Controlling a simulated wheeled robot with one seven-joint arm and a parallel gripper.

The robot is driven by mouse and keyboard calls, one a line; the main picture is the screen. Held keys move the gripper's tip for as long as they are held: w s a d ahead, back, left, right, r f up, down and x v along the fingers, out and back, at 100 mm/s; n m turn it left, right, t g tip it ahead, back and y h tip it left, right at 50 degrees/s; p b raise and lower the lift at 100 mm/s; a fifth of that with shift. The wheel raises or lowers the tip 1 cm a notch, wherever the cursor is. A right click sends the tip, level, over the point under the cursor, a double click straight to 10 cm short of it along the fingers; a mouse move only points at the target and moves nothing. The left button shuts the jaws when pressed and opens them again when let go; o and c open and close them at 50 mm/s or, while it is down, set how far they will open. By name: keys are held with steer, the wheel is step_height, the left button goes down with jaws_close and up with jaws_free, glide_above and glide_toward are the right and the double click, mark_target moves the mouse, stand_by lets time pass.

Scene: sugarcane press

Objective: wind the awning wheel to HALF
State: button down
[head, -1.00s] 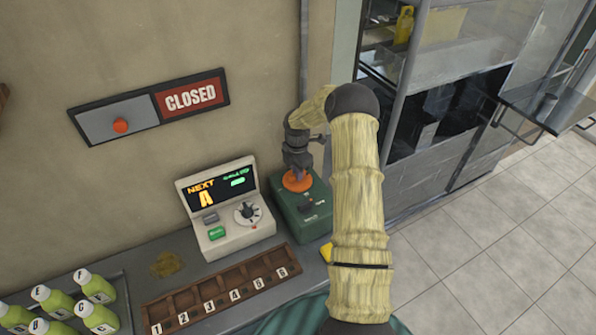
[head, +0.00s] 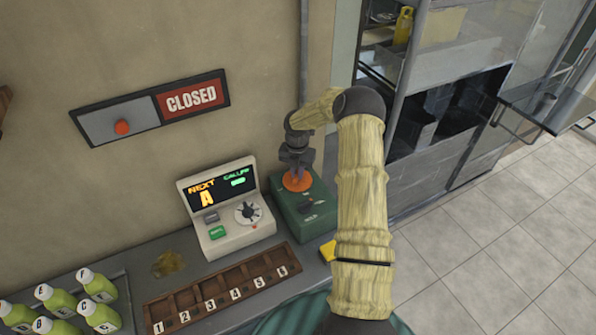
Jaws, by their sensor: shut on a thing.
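The orange wheel (head: 291,185) lies on top of a green box (head: 311,213) at the back of the counter. My gripper (head: 297,172) reaches down over the wheel from above, with its jaws shut on it. The jaws hide the middle and far part of the wheel. Small markings and a dark slot show on the front of the green box, but they are too small to read, so I cannot tell where the wheel stands against HALF.
A console (head: 227,212) with a NEXT A display and a dial stands left of the green box. A numbered wooden rack (head: 222,291) lies in front. Green bottles (head: 100,287) stand at lower left. A CLOSED sign (head: 150,106) hangs on the wall. A yellow object (head: 327,251) lies near my arm.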

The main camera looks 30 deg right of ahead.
steer(key=shift+w+d+r, duration=0.1)
steer(key=shift+w+r, duration=0.05)
steer(key=c, duration=1.5)
jaws_free()
steer(key=shift+o, duration=0.2)
step_height(320, 180, up, 17)
steer(key=b, duration=0.3)
steer(key=shift+r, duration=0.15)
